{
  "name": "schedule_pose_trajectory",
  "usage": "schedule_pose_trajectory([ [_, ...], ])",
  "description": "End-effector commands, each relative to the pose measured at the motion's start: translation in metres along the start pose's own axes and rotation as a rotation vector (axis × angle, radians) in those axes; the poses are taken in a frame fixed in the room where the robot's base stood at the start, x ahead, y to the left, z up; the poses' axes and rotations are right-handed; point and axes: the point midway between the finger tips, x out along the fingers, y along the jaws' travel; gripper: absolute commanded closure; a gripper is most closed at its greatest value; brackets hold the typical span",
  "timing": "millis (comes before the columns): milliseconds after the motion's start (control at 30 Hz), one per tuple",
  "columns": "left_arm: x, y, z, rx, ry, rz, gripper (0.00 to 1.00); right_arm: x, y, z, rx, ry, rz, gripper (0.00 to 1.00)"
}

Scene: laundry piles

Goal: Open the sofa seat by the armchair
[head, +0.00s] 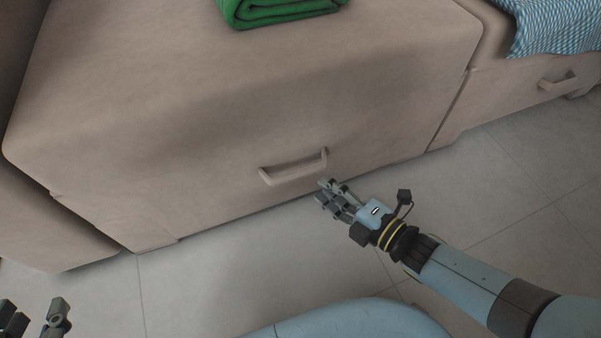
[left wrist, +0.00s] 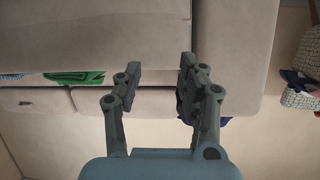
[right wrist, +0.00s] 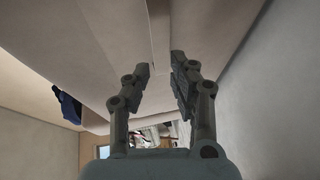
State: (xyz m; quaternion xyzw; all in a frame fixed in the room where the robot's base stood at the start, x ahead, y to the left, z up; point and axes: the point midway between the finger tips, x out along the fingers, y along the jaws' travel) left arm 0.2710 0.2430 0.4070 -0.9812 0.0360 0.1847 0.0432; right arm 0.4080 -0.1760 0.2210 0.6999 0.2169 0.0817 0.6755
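The beige sofa seat (head: 220,110) fills the middle of the head view, with its front panel shut flush as far as I can see. A beige bar handle (head: 293,168) sits low on that panel. My right gripper (head: 323,191) is just below and right of the handle's right end, apart from it as far as I can tell. Its fingers are open and empty in the right wrist view (right wrist: 160,67), with a beige strip ahead between them that I cannot identify. My left gripper (head: 34,314) is at the bottom left, open and empty in the left wrist view (left wrist: 159,70).
A folded green cloth (head: 280,10) lies on the seat. To the right is another sofa section with its own handle (head: 558,81) and a blue-white patterned cloth (head: 553,25). The tiled floor (head: 220,270) in front is clear. A patterned basket (left wrist: 305,65) holds dark cloth.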

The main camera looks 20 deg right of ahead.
Motion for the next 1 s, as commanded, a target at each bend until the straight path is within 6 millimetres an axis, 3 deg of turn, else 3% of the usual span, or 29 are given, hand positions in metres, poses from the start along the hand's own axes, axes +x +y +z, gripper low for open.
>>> schedule_pose_trajectory([
  [333, 0.023, -0.002, -0.080, 0.029, 0.305, 0.001, 0.60, 0.037, -0.003, 0.000, 0.003, -0.001, -0.001, 0.77],
  [700, 0.021, -0.001, -0.162, 0.062, 0.630, 0.005, 0.60, 0.072, -0.003, 0.000, 0.002, -0.001, -0.003, 0.77],
  [1000, 0.014, -0.001, -0.190, 0.073, 0.746, 0.007, 0.60, 0.083, -0.002, 0.000, 0.002, 0.000, -0.002, 0.77],
])
